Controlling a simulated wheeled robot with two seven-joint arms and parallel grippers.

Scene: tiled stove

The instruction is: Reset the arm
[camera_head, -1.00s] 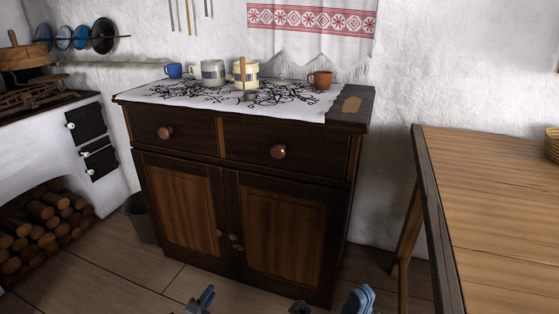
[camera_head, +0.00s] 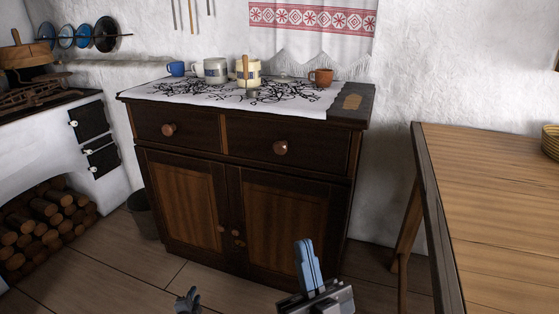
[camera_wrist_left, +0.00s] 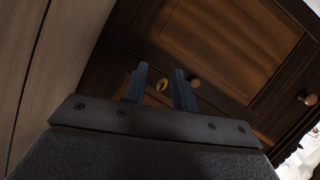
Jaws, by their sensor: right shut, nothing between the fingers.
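My left gripper (camera_head: 187,297) shows only as dark fingertips at the bottom edge of the head view. In the left wrist view its two blue fingers (camera_wrist_left: 160,78) stand apart with nothing held between them, facing the cabinet front. My right gripper (camera_head: 308,262) is in the head view at the bottom, right of centre. Its blue fingers are together, pointing up, and hold nothing. It appears in front of the lower right cabinet door.
A dark wooden cabinet (camera_head: 186,203) with shut drawers and doors stands ahead. Mugs, among them a brown cup (camera_head: 320,77), stand on its cloth. A wooden table (camera_head: 500,200) is at right. The stove (camera_head: 40,150) and firewood (camera_head: 45,215) are at left, beside a bucket (camera_head: 143,217).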

